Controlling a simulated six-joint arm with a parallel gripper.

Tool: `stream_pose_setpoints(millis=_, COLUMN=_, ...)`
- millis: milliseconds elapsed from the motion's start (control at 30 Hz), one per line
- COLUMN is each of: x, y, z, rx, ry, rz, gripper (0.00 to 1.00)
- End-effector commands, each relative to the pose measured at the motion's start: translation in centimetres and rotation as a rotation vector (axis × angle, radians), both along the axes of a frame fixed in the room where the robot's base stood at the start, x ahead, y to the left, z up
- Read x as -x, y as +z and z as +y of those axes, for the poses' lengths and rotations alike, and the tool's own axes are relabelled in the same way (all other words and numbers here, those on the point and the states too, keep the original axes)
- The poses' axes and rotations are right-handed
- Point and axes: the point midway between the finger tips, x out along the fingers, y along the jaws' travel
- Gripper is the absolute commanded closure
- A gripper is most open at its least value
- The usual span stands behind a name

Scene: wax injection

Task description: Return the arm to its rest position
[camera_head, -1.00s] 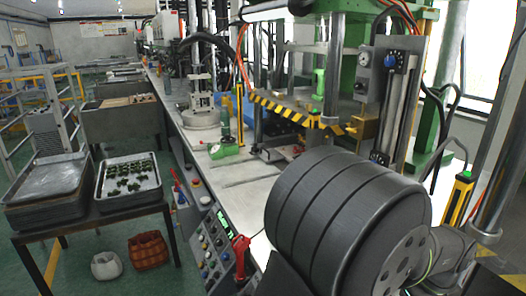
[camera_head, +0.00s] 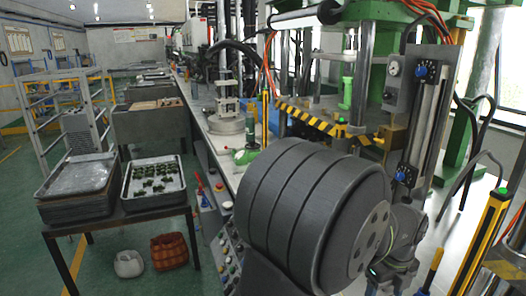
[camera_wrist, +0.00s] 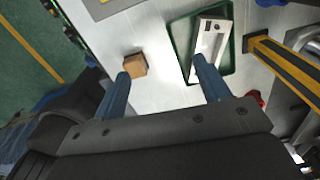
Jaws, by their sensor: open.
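My gripper (camera_wrist: 160,66) shows in the wrist view with its two blue fingers wide apart and nothing between them. It is above a pale work surface (camera_wrist: 158,88). A small tan block (camera_wrist: 135,65) lies by the left fingertip; contact cannot be told. A white slotted part (camera_wrist: 211,38) lies on a dark green tray (camera_wrist: 182,45) by the right fingertip. In the head view, my dark grey arm fills the lower middle and my gripper is hidden.
A press with a yellow-black striped edge (camera_head: 318,121) stands behind my arm. A yellow post (camera_head: 485,235) stands at the right. At the left, a table holds stacked trays (camera_head: 78,187) and a tray of green pieces (camera_head: 154,182). Two baskets sit below. Green floor lies further left.

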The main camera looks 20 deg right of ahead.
Motion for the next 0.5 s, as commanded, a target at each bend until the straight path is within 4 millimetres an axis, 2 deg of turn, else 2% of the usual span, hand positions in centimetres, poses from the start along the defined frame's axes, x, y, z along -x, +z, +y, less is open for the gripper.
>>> stream_pose_setpoints(millis=200, x=-3.9, y=0.1, z=2.1, rx=0.0, ry=0.076, rz=0.0, gripper=0.31)
stream_pose_setpoints(millis=500, x=-8.8, y=-2.9, z=2.9, rx=-0.001, ry=0.077, rz=0.001, gripper=0.31)
